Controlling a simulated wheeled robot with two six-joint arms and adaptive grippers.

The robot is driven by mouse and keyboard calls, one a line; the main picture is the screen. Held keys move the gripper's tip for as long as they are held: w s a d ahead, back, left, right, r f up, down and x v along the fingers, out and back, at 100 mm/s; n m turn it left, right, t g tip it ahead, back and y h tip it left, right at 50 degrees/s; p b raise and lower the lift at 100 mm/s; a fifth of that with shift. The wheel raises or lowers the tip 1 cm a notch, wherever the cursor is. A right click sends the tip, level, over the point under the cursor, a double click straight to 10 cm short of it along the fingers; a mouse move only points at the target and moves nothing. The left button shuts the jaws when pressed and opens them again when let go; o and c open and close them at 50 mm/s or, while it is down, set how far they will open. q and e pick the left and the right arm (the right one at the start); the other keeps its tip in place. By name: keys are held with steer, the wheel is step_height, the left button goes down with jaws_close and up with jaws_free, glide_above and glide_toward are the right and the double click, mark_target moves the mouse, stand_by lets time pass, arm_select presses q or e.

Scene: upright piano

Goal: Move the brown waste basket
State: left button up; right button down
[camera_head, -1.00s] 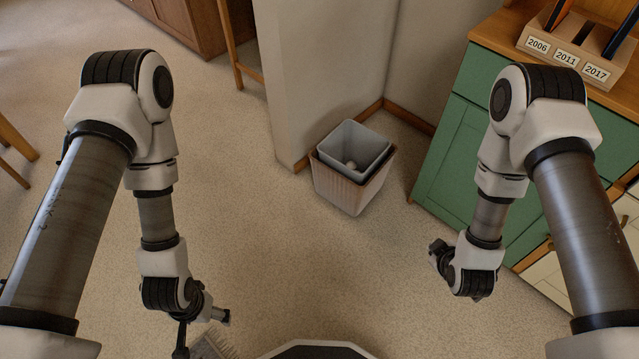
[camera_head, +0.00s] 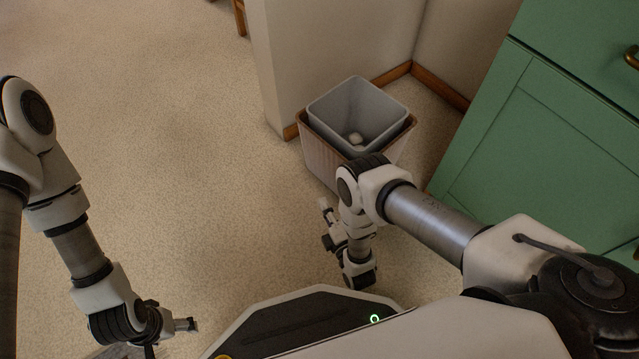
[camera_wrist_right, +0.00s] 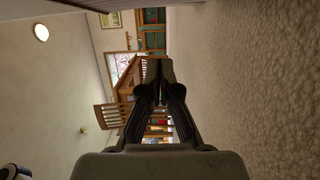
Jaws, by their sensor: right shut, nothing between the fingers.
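The brown waste basket (camera_head: 321,157) stands upright on the floor by the wall corner in the head view. A grey bin (camera_head: 345,112) sits inside it, with a small whitish item (camera_head: 355,138) at the bottom. My right arm covers part of the basket's front. My right gripper (camera_head: 325,207) is low in front of the basket, apart from it, shut and empty; its fingers also show together in the right wrist view (camera_wrist_right: 155,72). My left gripper (camera_head: 190,324) hangs at the lower left, well away from the basket; its finger opening cannot be made out.
A green cabinet (camera_head: 545,130) stands right of the basket. A pale wall corner (camera_head: 285,60) with wooden skirting (camera_head: 440,88) is behind it. The carpet (camera_head: 180,150) to the left is clear. The right wrist view shows a wooden chair (camera_wrist_right: 110,115) farther off.

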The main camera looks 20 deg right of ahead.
mark_target(323, 161)
arm_select(q)
step_height(323, 161, down, 6)
steer(key=b, duration=0.6)
steer(key=shift+w+f, duration=0.15)
steer(key=shift+w, duration=0.05)
arm_select(e)
steer(key=w+d, duration=0.2)
steer(key=w, duration=0.9)
steer(key=shift+d+r, duration=0.2)
steer(key=shift+d, duration=0.2)
